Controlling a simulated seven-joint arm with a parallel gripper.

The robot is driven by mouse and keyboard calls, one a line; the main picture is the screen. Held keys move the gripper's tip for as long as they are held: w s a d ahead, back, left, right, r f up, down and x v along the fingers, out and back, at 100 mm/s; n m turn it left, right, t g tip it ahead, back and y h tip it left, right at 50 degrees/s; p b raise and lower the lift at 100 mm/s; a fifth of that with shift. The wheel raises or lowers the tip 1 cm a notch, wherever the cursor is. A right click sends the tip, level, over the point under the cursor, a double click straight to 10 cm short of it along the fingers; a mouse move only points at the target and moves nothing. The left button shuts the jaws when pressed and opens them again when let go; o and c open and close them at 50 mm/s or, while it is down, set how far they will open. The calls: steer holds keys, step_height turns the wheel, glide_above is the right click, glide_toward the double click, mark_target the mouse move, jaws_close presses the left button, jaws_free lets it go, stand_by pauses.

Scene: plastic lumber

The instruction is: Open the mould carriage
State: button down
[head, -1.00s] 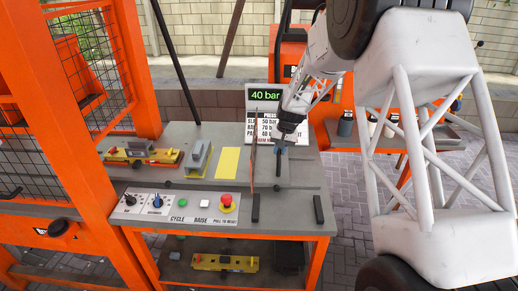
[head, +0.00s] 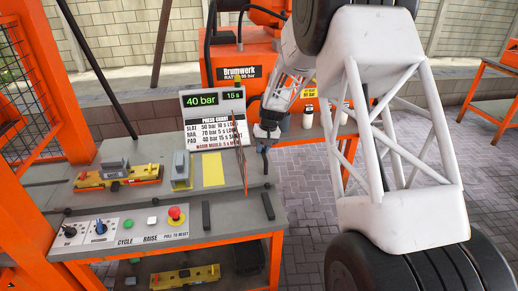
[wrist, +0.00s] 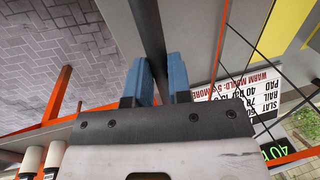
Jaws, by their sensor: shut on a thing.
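My gripper (head: 266,137) is at the back right corner of the press bench (head: 235,222), beside the pressing chart. In the wrist view its two blue fingers (wrist: 157,84) are shut on a dark bar (wrist: 149,35), which runs out between them. In the head view a thin black bar (head: 265,162) stands below the gripper at the bench's right side. What the bar joins to is hidden, so I cannot tell how far the mould carriage stands open. Two black handle-like pieces lie at the bench front, one on the left (head: 206,215) and one on the right (head: 268,206).
A yellow-orange mould (head: 118,177), a grey block (head: 181,170) and a yellow plate (head: 213,172) are on the bench. The front panel has a red stop button (head: 175,215).

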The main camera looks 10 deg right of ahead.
steer(key=c, duration=1.1)
jaws_free()
steer(key=shift+o, duration=0.2)
steer(key=shift+r, duration=0.15)
step_height(320, 180, up, 7)
steer(key=d, duration=0.1)
steer(key=shift+d+r, duration=0.2)
steer(key=shift+d, duration=0.05)
